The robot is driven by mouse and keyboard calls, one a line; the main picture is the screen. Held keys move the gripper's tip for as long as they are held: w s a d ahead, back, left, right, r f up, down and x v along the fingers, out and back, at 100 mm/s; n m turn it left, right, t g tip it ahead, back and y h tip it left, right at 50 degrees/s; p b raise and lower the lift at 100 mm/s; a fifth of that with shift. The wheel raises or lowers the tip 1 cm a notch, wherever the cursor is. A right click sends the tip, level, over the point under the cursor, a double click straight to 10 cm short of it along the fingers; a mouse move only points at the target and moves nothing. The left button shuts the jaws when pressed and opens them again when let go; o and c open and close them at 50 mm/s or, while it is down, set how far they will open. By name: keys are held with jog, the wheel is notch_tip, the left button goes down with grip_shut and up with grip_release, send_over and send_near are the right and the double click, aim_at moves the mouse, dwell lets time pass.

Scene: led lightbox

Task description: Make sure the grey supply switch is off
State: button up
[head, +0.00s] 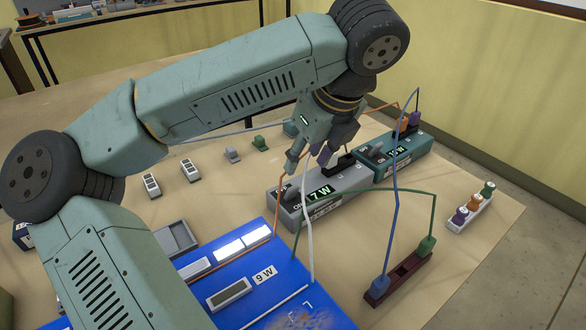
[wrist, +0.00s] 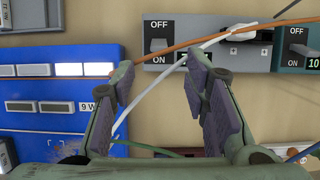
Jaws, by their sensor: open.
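I cannot tell for sure which way the switch is tipped. My gripper (head: 308,166) is open and empty, above the switch end of the grey supply. In the wrist view my gripper (wrist: 158,80) has its fingers spread, with the switch beyond the gap between the tips. A white cable and an orange cable cross the view near the switch.
A teal supply (head: 405,158) with its own lit display adjoins the grey one. A blue board (head: 225,270) with lit panels and a 9 W label lies nearer. A dark red terminal block (head: 400,277) holds blue and green plugs. Cables arch around the supplies.

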aim_at(293, 186)
jog(key=p+x, duration=0.2)
jog(key=x, duration=0.8)
jog(key=shift+a+f, duration=0.1)
jog(key=shift+f, duration=0.15)
jog(key=shift+c, duration=0.2)
grip_shut()
